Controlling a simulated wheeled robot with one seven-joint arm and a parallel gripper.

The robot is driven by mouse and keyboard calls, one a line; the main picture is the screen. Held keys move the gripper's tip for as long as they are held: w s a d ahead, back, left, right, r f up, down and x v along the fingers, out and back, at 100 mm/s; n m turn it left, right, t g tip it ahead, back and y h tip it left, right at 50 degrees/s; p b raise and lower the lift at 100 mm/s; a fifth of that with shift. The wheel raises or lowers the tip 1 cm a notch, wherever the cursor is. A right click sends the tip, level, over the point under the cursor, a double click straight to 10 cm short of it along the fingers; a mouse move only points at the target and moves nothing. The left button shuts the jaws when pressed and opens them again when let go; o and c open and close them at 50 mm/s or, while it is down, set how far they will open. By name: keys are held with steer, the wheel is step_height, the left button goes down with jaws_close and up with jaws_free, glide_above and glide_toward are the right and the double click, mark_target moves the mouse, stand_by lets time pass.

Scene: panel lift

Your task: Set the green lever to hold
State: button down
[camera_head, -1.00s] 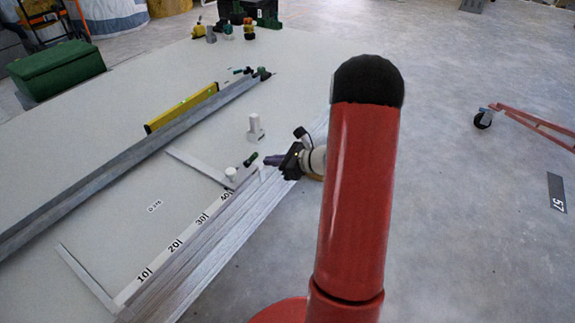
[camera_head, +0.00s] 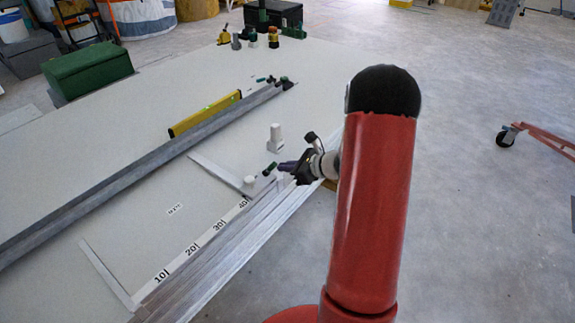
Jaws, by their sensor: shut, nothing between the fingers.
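The green lever (camera_head: 269,169) is a small dark-green handle near the right end of the numbered scale on the white panel (camera_head: 130,195). It slants up and to the right. The lever's foot and any position marks are too small to read.
A white scale strip (camera_head: 190,249) and metal rails (camera_head: 225,245) run along the panel's near edge. A white post (camera_head: 275,139) stands behind the lever. A yellow level (camera_head: 205,113) and a long grey rail (camera_head: 110,188) lie farther back.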

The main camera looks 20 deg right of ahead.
steer(key=w+r+g+p, duration=0.1)
steer(key=p, duration=0.1)
steer(key=w+a+r+g+h+p, duration=0.1)
steer(key=p, duration=0.1)
steer(key=w+r+p, duration=0.1)
steer(key=p, duration=0.2)
steer(key=shift+w+a+g+h, duration=0.15)
steer(key=shift+a+g+h, duration=0.15)
steer(key=shift+a+g, duration=0.1)
steer(key=w+a, duration=0.3)
steer(key=w, duration=0.3)
steer(key=shift+b, duration=0.4)
steer(key=shift+w+a, duration=0.1)
steer(key=shift+w, duration=0.05)
